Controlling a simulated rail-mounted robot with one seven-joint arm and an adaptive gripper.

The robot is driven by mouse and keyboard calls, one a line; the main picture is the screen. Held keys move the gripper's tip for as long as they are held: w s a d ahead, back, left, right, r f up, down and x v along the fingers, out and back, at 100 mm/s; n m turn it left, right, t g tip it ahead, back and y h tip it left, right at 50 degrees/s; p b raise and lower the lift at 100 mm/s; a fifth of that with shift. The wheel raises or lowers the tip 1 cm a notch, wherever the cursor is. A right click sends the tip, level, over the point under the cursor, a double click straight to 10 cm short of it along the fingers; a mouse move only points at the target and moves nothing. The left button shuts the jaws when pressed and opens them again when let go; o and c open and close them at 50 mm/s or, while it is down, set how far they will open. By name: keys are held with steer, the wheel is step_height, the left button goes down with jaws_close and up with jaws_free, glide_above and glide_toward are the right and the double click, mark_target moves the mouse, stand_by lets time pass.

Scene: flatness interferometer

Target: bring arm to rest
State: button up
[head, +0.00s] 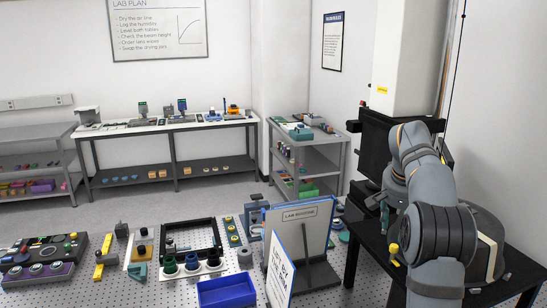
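My arm rises at the right of the head view, bent over at its top beside the black bench. Its far end turns down behind the nearer links. My gripper is mostly hidden there and I cannot make out its fingers, or whether it holds anything. No separate task object stands out.
A perforated table holds a blue tray (227,291), a black square frame (191,222), several small fixtures and an upright lab-booking sign (300,230). The black bench (369,237) lies under my arm. A grey cart (318,160) and a long workbench (165,127) stand behind. Floor between is clear.

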mark_target(394, 246)
steer(key=x, duration=0.9)
steer(key=shift+s, duration=0.15)
steer(key=shift+d+f, duration=0.1)
steer(key=shift+d, duration=0.05)
steer(key=shift+n, duration=0.5)
steer(key=shift+n+y, duration=0.3)
steer(key=shift+n, duration=0.1)
